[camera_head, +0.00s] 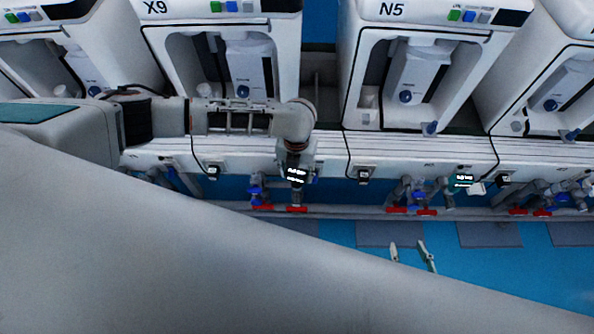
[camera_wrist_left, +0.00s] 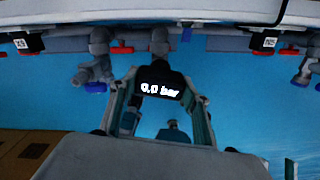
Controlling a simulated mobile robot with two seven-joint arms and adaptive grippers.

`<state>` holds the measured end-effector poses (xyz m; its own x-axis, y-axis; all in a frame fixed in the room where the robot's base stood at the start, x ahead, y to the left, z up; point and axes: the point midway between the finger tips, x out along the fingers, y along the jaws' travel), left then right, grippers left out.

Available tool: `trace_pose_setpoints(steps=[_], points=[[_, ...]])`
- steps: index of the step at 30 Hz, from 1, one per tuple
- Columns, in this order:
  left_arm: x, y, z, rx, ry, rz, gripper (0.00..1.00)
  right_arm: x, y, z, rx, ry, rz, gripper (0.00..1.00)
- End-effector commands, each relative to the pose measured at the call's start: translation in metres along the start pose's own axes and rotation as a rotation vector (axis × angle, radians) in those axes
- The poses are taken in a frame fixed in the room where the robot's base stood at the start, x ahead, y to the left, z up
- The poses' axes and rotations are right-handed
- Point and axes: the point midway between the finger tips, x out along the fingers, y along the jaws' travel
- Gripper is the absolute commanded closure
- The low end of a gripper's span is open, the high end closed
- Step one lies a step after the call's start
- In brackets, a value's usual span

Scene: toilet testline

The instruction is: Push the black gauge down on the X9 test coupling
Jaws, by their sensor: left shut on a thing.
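The black gauge (camera_head: 296,173) has a lit display and sits at my left gripper (camera_head: 296,162), below the machine marked X9 (camera_head: 154,7). In the left wrist view the gauge (camera_wrist_left: 160,88) reads "0.0 bar". My left gripper (camera_wrist_left: 160,112) is shut on it, with a finger on each side. In the head view grey pipework with a red handle (camera_head: 297,209) shows just below the gauge. The X9 test coupling cannot be picked out clearly, and I cannot tell whether the gauge touches it. Two separated fingertips of my right gripper (camera_head: 411,255) show low over the blue floor.
A second lit gauge (camera_head: 464,180) hangs on the pipework to the right, below the N5 machine (camera_head: 391,9). Blue-handled valves (camera_head: 256,192) stand just left of the held gauge. A horizontal pipe (camera_head: 345,211) runs below. My large grey arm covers the lower left.

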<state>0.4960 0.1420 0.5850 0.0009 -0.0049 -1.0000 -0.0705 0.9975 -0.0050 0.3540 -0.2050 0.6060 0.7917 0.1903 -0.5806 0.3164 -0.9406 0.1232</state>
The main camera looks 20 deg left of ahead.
Motion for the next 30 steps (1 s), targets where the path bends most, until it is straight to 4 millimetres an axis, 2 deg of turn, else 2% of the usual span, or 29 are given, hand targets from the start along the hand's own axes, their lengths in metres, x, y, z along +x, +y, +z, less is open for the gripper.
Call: trace_pose_setpoints(steps=[7,8,10,23,26,30], points=[[0.005,0.000,0.000,0.000,0.001,0.000,0.77,0.001,-0.001,0.003,0.001,-0.003,-0.001,0.60],[0.005,0.000,0.000,0.000,0.000,0.000,0.51,0.001,-0.001,0.003,0.001,-0.003,-0.001,0.60],[0.004,0.000,0.000,0.000,0.000,0.000,0.34,0.001,-0.001,0.003,0.001,-0.003,-0.001,0.60],[-0.001,0.000,0.001,0.002,-0.001,0.000,0.34,0.001,0.001,0.001,-0.001,0.002,0.002,0.60],[-0.013,0.000,0.001,0.001,-0.003,-0.001,0.34,0.001,0.001,0.001,-0.001,0.001,0.001,0.60],[-0.041,0.000,0.002,0.003,-0.005,-0.001,0.34,0.001,0.000,0.002,0.000,0.000,0.000,0.60]])
